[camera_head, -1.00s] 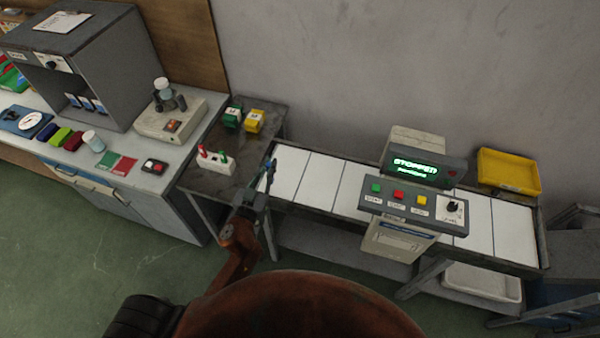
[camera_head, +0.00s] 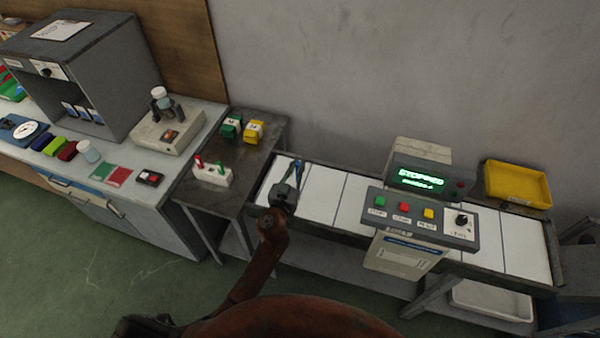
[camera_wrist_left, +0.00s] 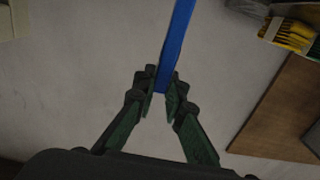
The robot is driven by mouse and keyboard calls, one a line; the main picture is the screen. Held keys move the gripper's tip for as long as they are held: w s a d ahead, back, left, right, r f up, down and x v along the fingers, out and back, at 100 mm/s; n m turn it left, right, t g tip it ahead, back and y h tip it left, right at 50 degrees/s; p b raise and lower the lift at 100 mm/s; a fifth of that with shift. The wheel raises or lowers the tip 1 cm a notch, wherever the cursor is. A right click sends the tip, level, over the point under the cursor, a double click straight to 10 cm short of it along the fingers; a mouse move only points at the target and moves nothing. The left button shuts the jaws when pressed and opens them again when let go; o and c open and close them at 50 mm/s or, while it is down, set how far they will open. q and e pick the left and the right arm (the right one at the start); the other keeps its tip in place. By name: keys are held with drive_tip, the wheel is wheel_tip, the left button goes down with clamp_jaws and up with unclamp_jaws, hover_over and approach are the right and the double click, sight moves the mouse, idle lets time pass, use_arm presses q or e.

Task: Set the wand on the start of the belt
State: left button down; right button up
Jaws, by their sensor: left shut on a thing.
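The wand is blue. In the left wrist view the wand (camera_wrist_left: 178,42) runs from between the fingertips up to the top edge. My left gripper (camera_wrist_left: 166,92) is shut on its end. In the head view my left gripper (camera_head: 292,182) is over the left end of the belt (camera_head: 322,197), and a short dark-blue piece of the wand (camera_head: 298,168) shows beyond the fingers. I cannot tell whether the wand touches the belt. The belt has white panels with dark lines between them. My right gripper is not in view.
A control box (camera_head: 418,218) with colored buttons and a display (camera_head: 421,178) reading "STOPPED" stands over the belt's middle. A yellow bin (camera_head: 517,185) is behind its right end. A small dark table (camera_head: 213,198) holds a white holder (camera_head: 212,175) with red and green pieces.

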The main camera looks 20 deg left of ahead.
use_arm(q)
drive_tip(key=f, duration=0.1)
drive_tip(key=f+b, duration=0.2)
drive_tip(key=shift+w+d+f, duration=0.2)
drive_tip(key=shift+w+f, duration=0.15)
drive_tip(key=shift+f+b, duration=0.2)
drive_tip(key=shift+b, duration=0.1)
drive_tip(key=shift+r, duration=0.15)
drive_tip(key=shift+f, duration=0.25)
drive_tip(key=c, duration=2)
unclamp_jaws()
drive_tip(key=shift+r, duration=0.1)
